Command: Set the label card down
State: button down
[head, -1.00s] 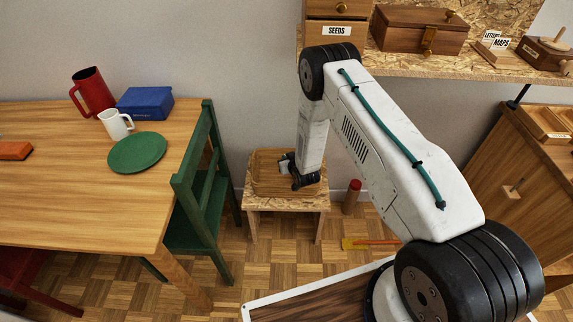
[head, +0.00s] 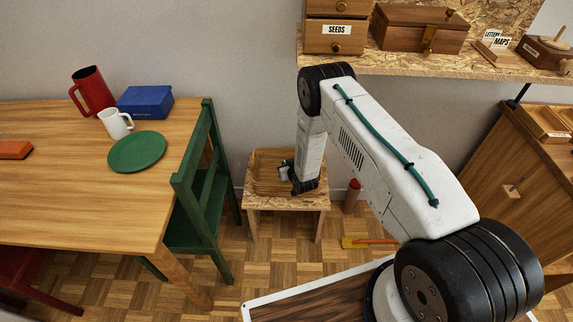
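My gripper (head: 287,172) is low over the wooden tray (head: 262,160), which sits on a small chipboard stool (head: 284,202). The gripper is small and dark here, and I cannot tell whether its fingers are open or shut. A small pale patch shows at its left side; I cannot tell whether it is a label card or part of the gripper. White cards reading LETTERS and MAPS (head: 501,43) stand in a wooden holder on the shelf. A SEEDS label (head: 337,30) is on the drawer front.
A green chair (head: 198,190) stands left of the stool, beside the table (head: 70,190) with a green plate (head: 137,151). A red cylinder (head: 352,196) stands right of the stool. The chipboard shelf (head: 400,66) overhangs behind my arm. A wooden cabinet (head: 510,180) is at right.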

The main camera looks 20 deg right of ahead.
jog(key=c, duration=1.7)
grip_release()
jog(key=shift+r, duration=0.15)
jog(key=shift+r, duration=0.35)
jog(key=v, duration=1.2)
jog(key=shift+r, duration=0.15)
